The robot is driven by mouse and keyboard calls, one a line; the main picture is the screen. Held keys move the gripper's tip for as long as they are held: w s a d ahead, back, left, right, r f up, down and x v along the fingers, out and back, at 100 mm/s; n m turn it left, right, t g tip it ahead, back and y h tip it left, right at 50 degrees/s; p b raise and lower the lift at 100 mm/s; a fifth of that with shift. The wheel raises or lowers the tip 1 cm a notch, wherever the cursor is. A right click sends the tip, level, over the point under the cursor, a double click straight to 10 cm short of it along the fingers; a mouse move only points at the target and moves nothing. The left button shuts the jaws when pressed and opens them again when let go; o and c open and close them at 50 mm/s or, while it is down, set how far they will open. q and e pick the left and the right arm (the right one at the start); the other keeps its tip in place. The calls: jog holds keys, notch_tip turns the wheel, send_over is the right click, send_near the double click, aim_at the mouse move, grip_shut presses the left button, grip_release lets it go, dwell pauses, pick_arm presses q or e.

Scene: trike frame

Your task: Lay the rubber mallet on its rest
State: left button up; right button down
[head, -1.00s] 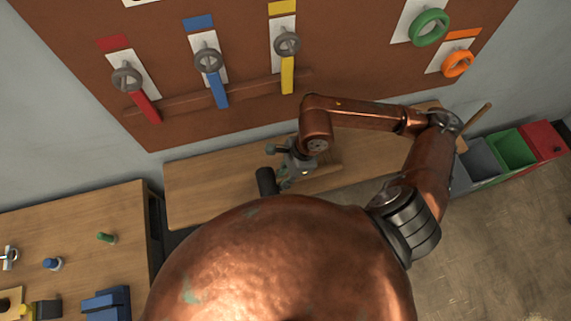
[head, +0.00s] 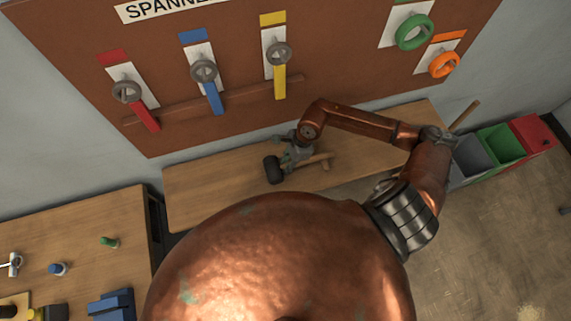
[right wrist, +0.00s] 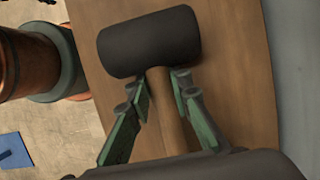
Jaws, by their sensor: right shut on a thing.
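The rubber mallet has a black head (head: 273,169) and a pale wooden handle (head: 318,158). In the right wrist view its head (right wrist: 150,42) lies crosswise beyond my fingers. My right gripper (head: 293,154) is shut on the handle close to the head; in the right wrist view the green-padded fingers (right wrist: 163,88) stand on either side of it. The mallet is over the long wooden bench (head: 215,183), handle pointing right. A small wooden piece (head: 325,166) shows by the handle and may be part of the rest; I cannot tell if they touch. My left gripper is not in view.
A brown board (head: 330,40) with coloured spanners and rings hangs behind the bench. Grey, green and red bins (head: 497,146) stand at right, with a wooden stick (head: 465,113) near them. Another table (head: 90,220) with small parts is at left. The bench's right part is clear.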

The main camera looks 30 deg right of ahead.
jog(key=shift+f, duration=0.15)
jog(key=shift+f, duration=0.1)
jog(key=c, duration=1.8)
grip_release()
jog(key=shift+o, duration=0.2)
jog(key=shift+d+r, duration=0.2)
jog(key=shift+r, duration=0.3)
jog(key=b+v, duration=0.2)
jog(key=v, duration=0.9)
jog(key=shift+a, duration=0.1)
